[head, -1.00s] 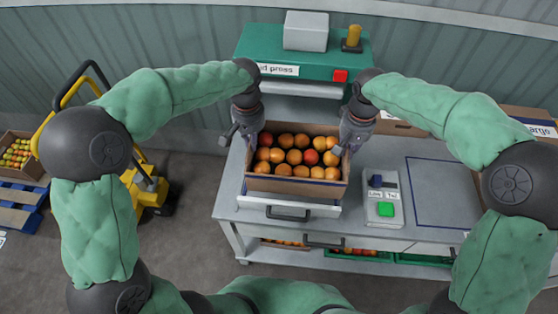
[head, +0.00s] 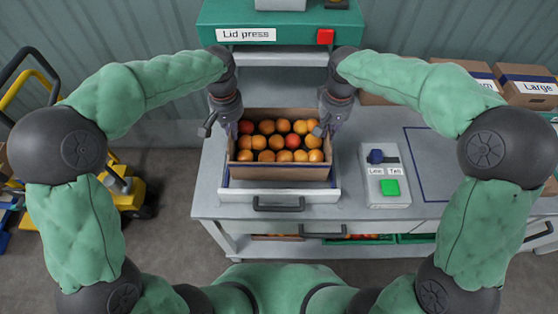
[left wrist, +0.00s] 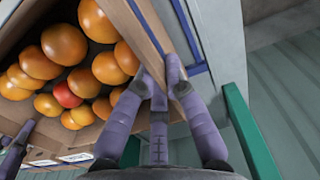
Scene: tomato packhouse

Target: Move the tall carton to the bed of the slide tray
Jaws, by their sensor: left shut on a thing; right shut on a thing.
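The tall carton (head: 279,172) is a brown open box full of orange and red tomatoes. It is upright over the bed of the slide tray (head: 328,190), in front of the green lid press (head: 285,36). I cannot tell whether its bottom touches the bed. My left gripper (head: 230,130) is shut on the carton's left wall, and the left wrist view shows its fingers (left wrist: 160,88) pinching the wall's rim (left wrist: 145,35). My right gripper (head: 324,130) is shut on the right wall. Blue lines on the bed show beside the carton.
A control box (head: 387,178) with a green button stands right of the tray. A blue outlined area (head: 430,160) on the bench is clear. Labelled cartons (head: 527,88) stand at the back right. A yellow pallet truck (head: 140,195) stands on the left floor.

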